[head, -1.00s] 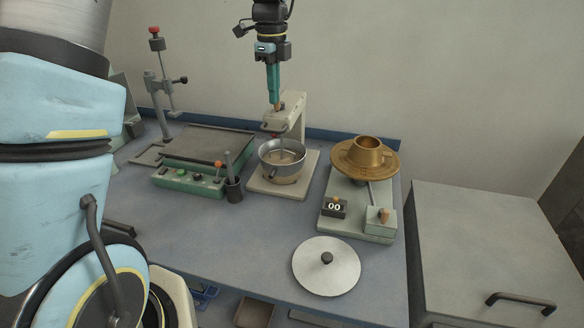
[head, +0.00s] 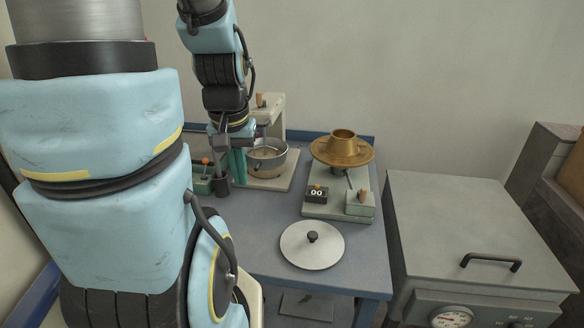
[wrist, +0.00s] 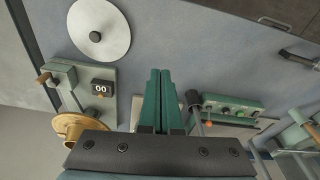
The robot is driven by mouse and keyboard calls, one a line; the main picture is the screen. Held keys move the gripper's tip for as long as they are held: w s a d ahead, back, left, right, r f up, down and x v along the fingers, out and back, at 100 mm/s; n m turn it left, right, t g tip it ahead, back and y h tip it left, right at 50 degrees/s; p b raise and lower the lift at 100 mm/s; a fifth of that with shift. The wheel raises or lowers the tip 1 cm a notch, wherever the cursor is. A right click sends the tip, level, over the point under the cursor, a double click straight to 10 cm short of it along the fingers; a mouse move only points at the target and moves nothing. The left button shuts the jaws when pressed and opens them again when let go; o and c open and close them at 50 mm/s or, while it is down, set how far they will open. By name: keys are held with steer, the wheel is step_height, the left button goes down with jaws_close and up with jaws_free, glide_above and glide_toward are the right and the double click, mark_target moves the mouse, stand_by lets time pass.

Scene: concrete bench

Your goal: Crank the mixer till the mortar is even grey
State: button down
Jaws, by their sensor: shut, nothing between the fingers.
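The mixer (head: 277,120) is a cream stand at the back of the bench, partly covered by my arm. A wooden crank knob (head: 260,100) shows at its top. Its metal bowl (head: 270,164) sits on the base; the mortar inside is too small and shaded to judge its colour. My gripper (head: 238,170) has teal fingers and is at the left of the bowl, apart from the crank knob. In the wrist view its fingers (wrist: 160,80) are together and empty, with bare bench beyond the tips.
A black cup with a tool (head: 222,185) stands close to my fingers. Right of the mixer is a brass flow table (head: 342,160) with a counter (head: 317,193) reading 00. A round pale lid (head: 325,252) lies in front. A grey cabinet (head: 450,225) stands at the right.

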steer(key=shift+s+d+f+n, duration=0.1)
steer(key=shift+s+n, duration=0.2)
steer(key=shift+s, duration=0.05)
